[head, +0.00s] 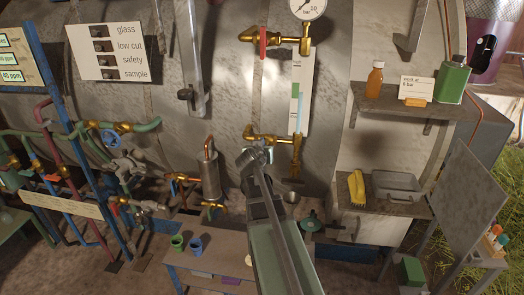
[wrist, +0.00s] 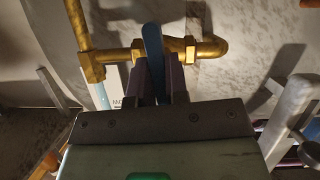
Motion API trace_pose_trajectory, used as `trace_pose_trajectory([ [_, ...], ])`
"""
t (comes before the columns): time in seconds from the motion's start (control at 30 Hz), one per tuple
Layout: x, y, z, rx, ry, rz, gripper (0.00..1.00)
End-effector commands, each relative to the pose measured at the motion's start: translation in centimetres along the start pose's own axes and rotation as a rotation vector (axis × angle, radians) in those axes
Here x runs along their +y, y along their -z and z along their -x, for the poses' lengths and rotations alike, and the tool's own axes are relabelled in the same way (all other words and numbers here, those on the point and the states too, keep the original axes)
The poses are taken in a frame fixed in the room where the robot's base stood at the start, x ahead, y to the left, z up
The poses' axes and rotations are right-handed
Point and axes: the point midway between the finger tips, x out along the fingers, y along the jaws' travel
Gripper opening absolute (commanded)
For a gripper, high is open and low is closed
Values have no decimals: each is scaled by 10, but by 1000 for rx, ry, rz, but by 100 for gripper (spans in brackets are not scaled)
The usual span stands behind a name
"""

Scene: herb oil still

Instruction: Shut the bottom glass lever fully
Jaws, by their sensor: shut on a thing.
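The bottom glass lever (wrist: 153,48) is a blue bar on the lower brass fitting (wrist: 110,55) of the sight glass. In the wrist view it stands across the brass pipe, between the two dark fingers of my gripper (wrist: 162,82). The fingers are shut on its near part. In the head view my gripper (head: 254,160) is at the lower brass valve (head: 268,139), and it mostly hides the lever there. The upper brass valve (head: 285,39) has a red lever (head: 262,42) standing vertically, well above my gripper.
A white scale panel (head: 304,75) stands right of the valves, under a pressure gauge (head: 307,8). A steel cylinder (head: 211,175) with small pipes is to the left. A shelf (head: 405,108) with bottles and a ledge with a grey tray (head: 396,184) are to the right.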

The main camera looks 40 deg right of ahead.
Motion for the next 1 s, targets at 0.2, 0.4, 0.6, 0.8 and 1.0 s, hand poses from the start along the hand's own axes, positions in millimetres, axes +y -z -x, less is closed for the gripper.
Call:
trace_pose_trajectory([
  [0.2, 1, -1, 1, -3, 36, -92, 0],
  [0.4, 1, 0, 1, -3, 52, -130, 0],
  [0.6, 1, 0, 0, -3, 56, -139, 0],
  [0.8, 1, 0, 0, -3, 56, -138, 0],
  [1.0, 1, 0, 0, -2, 56, -136, 40],
])
